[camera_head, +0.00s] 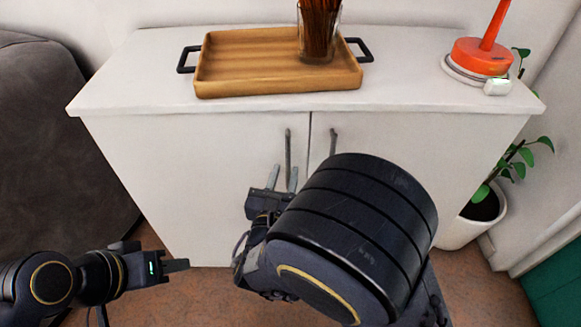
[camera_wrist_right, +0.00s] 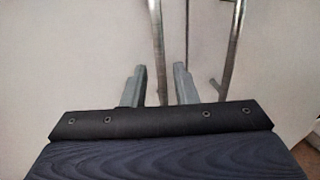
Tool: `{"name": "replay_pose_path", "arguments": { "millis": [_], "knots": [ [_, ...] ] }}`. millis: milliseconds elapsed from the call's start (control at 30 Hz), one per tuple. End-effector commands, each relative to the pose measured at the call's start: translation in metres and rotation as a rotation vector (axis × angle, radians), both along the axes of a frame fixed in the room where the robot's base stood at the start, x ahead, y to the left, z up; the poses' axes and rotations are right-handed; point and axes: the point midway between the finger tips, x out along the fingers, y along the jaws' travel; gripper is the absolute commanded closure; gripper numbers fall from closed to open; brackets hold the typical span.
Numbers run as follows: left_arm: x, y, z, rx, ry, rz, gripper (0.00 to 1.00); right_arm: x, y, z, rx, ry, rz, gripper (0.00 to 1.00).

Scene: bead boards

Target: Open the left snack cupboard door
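The white cupboard has a left door (camera_head: 200,180) and a right door (camera_head: 440,160), both shut. The left door's upright metal handle (camera_head: 288,150) is near the centre gap; in the right wrist view this handle (camera_wrist_right: 158,45) appears between my fingertips. The right door's handle (camera_head: 333,142) also shows in the right wrist view (camera_wrist_right: 236,45). My right gripper (camera_head: 284,178) is open, its fingers pointing at the left handle's lower part. In its wrist view the fingers (camera_wrist_right: 159,85) are apart with no clear contact. My left gripper (camera_head: 178,266) is low at the left, away from the cupboard handles.
A wooden tray (camera_head: 230,88) with a glass of brown sticks (camera_head: 319,35) stands on the cupboard top. An orange object (camera_head: 482,57) is at the right end. A potted plant (camera_head: 470,225) stands right of the cupboard, a dark grey sofa (camera_head: 55,130) left.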

Motion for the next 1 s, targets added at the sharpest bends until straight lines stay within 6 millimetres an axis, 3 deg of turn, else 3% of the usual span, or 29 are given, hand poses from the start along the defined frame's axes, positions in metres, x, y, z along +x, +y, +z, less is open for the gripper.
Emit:
{"name": "replay_pose_path", "arguments": {
  "millis": [233, 567, 800, 1000],
  "knots": [
    [0.000, 0.000, -0.007, 0.000, 0.000, 0.000, 0.64, 0.032, -0.007, -0.001, 0.002, 0.001, -0.004, 0.74],
    [0.000, 0.000, -0.007, 0.000, 0.001, 0.000, 0.64, 0.038, -0.008, 0.000, 0.001, 0.001, -0.002, 0.74],
    [0.000, 0.000, -0.007, 0.000, 0.001, 0.000, 0.64, 0.037, -0.008, 0.000, 0.001, 0.001, -0.002, 1.00],
    [0.000, 0.000, -0.007, 0.000, 0.001, 0.000, 0.64, 0.037, -0.008, 0.000, 0.001, 0.001, -0.002, 1.00]
  ]
}}
